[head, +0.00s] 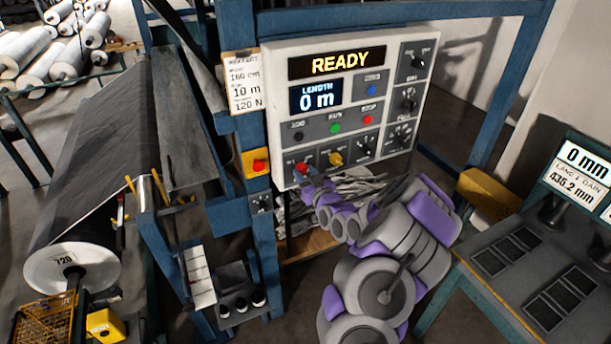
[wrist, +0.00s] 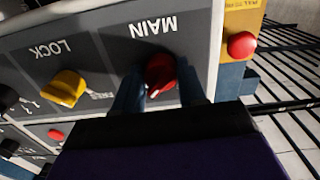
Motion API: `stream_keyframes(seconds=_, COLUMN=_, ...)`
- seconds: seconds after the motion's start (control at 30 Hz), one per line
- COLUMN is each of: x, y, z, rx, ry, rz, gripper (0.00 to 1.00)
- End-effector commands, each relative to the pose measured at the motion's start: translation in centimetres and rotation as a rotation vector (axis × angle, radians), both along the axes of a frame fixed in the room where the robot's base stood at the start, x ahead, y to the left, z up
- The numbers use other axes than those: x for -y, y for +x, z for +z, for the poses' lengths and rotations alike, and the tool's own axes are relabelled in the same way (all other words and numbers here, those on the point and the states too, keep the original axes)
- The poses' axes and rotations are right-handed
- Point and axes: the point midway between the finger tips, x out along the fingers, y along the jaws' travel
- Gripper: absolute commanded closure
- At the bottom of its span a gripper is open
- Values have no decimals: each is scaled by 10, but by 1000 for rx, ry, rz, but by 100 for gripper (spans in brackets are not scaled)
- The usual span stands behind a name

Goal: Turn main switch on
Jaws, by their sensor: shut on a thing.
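The main switch (wrist: 161,73) is a red rotary knob with a white pointer mark, under the label MAIN in the wrist view, which is upside down. In the head view the red knob (head: 301,169) sits at the lower left of the control panel (head: 275,110). My gripper (wrist: 160,92) has its two blue fingers on either side of the knob and is shut on it. In the head view my gripper (head: 308,183) reaches the panel from below. The panel display (head: 329,63) reads READY and the length display (head: 316,96) reads 0 m.
A yellow LOCK knob (wrist: 64,88) is beside the main switch. A red button on a yellow box (head: 258,165) is just left of the panel. A blue frame post (head: 237,60) stands left, and a desk with a display (head: 585,175) stands right.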

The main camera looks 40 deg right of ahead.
Motion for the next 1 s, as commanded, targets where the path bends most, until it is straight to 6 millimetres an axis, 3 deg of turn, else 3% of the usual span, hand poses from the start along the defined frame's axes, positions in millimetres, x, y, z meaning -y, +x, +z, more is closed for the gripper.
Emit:
stream_keyframes(seconds=0.3, x=1, y=0, z=0, rx=9, ry=34, rz=-3, gripper=90)
stream_keyframes(seconds=0.33, x=2, y=0, z=0, rx=9, ry=34, rz=-3, gripper=58)
stream_keyframes(seconds=0.6, x=1, y=0, z=0, rx=9, ry=33, rz=-2, gripper=34)
stream_keyframes(seconds=1.0, x=-1, y=-9, z=0, rx=9, ry=34, rz=-2, gripper=34)
